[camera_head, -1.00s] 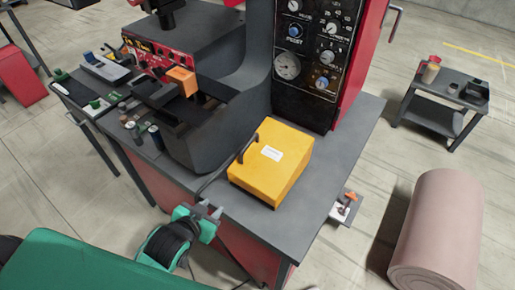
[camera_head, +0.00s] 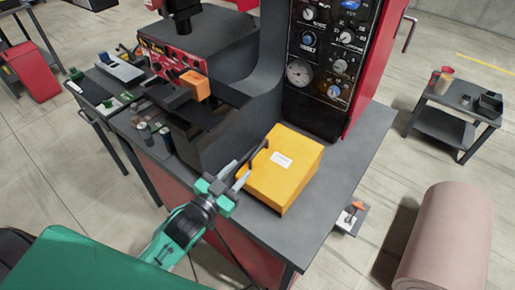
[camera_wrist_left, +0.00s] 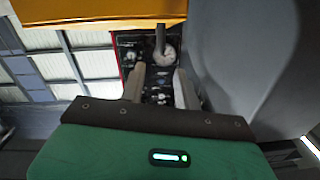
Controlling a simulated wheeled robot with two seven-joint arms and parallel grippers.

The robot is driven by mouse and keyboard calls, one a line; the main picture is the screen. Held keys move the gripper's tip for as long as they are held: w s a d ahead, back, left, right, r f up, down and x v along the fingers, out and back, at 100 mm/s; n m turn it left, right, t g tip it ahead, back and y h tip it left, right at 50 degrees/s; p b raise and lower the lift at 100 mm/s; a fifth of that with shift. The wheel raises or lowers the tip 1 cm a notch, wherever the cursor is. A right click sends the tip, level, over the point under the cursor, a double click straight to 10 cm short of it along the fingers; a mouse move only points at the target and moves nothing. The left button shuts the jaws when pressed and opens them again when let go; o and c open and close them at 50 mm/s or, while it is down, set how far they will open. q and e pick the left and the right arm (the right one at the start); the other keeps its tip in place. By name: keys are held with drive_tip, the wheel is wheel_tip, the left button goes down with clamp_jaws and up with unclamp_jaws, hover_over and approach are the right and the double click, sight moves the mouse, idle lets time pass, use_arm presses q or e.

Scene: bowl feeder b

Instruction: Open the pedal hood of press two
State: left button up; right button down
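The yellow pedal hood (camera_head: 285,175) with a white label sits closed on the grey bench top of the press. Its dark bar handle (camera_head: 254,157) is on the hood's left side. My left gripper (camera_head: 238,174) is just left of the hood, with its fingers pointing toward the handle. In the left wrist view the gripper (camera_wrist_left: 160,88) has its two fingers apart. The dark handle (camera_wrist_left: 160,40) shows ahead, in line with the gap between them, below the yellow hood (camera_wrist_left: 100,10). I cannot tell if anything touches. My right gripper is out of view.
The grey press body (camera_head: 225,130) stands close behind and left of the gripper. A control panel with gauges (camera_head: 322,60) rises behind the hood. The bench top (camera_head: 345,160) is clear right of the hood. A pink roll (camera_head: 448,240) and a small cart (camera_head: 450,110) stand right.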

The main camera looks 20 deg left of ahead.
sight(253, 155)
use_arm(q)
drive_tip(key=p+x, duration=0.1)
drive_tip(key=x, duration=0.8)
drive_tip(key=shift+w+d+p, duration=0.15)
drive_tip(key=shift+w+p, duration=0.15)
drive_tip(key=shift+w, duration=0.1)
clamp_jaws()
